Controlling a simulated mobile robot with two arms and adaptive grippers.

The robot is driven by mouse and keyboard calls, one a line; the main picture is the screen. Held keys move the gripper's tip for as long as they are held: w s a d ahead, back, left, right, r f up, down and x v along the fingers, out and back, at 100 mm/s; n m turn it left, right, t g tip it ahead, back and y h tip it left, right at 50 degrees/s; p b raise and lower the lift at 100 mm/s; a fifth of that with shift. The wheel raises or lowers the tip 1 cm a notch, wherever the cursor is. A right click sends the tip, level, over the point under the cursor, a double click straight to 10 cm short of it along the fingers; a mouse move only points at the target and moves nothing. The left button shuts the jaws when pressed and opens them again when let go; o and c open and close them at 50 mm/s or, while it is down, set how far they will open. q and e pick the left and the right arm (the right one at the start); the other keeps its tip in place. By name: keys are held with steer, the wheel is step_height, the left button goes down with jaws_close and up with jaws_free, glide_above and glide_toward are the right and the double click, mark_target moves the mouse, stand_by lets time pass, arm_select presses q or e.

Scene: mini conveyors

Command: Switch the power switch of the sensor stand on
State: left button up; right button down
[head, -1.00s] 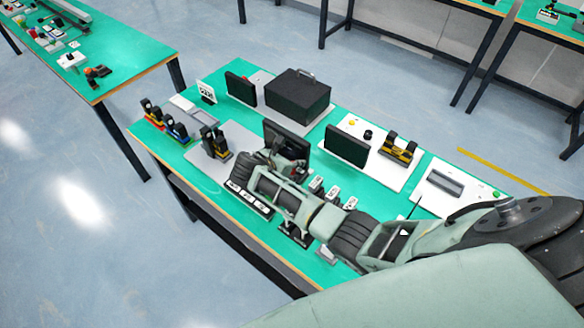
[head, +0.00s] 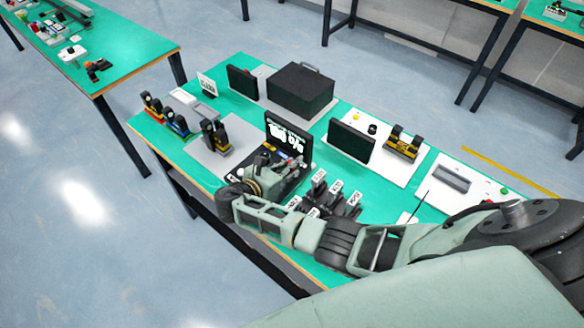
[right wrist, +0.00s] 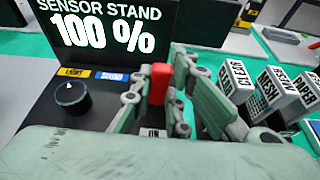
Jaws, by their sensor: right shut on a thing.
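The sensor stand is a black panel (right wrist: 35,125) with an upright screen (right wrist: 105,35) reading "SENSOR STAND" and "100 %". The lit screen also shows in the head view (head: 286,138). A red switch lever (right wrist: 160,78) stands between the fingers of my right gripper (right wrist: 163,98), which is shut on it. An "ON" label (right wrist: 153,133) shows just below the lever. In the head view my right gripper (head: 284,170) is at the panel, in front of the screen, and its arm hides part of the stand. My left gripper is not in view.
A black knob (right wrist: 72,100) and yellow and blue labels sit left of the fingers. Labelled blocks, including "CLEAR" (right wrist: 238,80) and "MESH" (right wrist: 272,88), stand close on the right. A black box (head: 301,90) and a dark screen (head: 351,142) stand farther back.

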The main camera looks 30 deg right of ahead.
steer(key=shift+s+a+f+t+h+b, duration=0.15)
steer(key=shift+a+t+h+b, duration=0.35)
steer(key=shift+h+b, duration=0.5)
steer(key=c, duration=1.7)
jaws_free()
steer(key=v, duration=0.7)
steer(key=shift+s+a, duration=0.1)
steer(key=shift+a, duration=0.1)
